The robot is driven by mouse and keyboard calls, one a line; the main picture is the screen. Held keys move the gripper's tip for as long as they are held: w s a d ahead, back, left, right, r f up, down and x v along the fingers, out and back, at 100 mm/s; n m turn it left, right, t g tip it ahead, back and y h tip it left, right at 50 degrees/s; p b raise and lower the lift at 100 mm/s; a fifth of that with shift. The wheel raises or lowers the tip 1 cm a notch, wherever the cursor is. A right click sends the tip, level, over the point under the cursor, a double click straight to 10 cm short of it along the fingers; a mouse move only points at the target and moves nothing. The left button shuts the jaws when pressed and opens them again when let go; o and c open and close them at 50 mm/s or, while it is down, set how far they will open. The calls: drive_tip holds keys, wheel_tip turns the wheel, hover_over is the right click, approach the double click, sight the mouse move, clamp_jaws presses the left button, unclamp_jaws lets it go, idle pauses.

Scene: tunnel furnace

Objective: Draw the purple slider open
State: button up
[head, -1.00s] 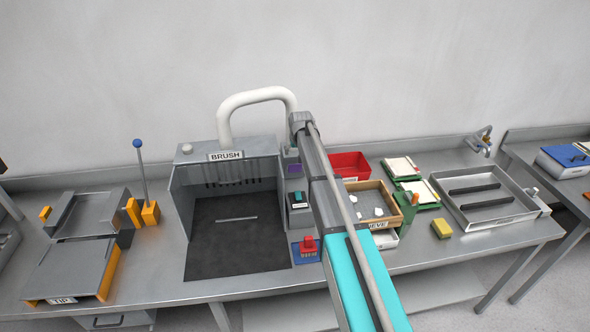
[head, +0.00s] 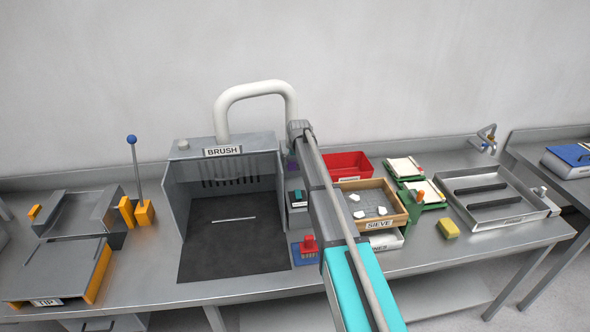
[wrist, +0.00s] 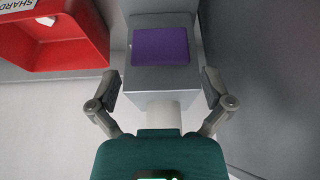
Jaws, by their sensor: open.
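The purple slider (wrist: 160,46) shows in the wrist view as a flat purple panel on the top of a grey box (wrist: 155,80). In the head view only a small bit of purple (head: 291,165) shows, beside my arm and right of the brush hood. My gripper (wrist: 160,84) is open in the wrist view, with one finger on each side of the grey box. Nothing is held, and I cannot tell whether the fingers touch the box. In the head view my arm hides the gripper.
The brush hood (head: 222,165) stands to the left. A red bin (head: 350,164) and a wooden sieve tray (head: 388,190) stand to the right; the red bin (wrist: 60,50) is also at the wrist view's upper left. A teal-topped device (head: 298,197) and red button (head: 309,243) sit nearer.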

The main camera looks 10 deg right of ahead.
drive_tip(key=shift+b+x, duration=1.5)
drive_tip(key=shift+x, duration=0.45)
drive_tip(key=c, duration=1.1)
drive_tip(key=shift+o, duration=0.2)
drive_tip(key=shift+s, duration=3.25)
drive_tip(key=o, duration=1.1)
drive_tip(key=shift+s, duration=0.1)
drive_tip(key=shift+c, duration=0.2)
drive_tip(key=shift+w, duration=0.2)
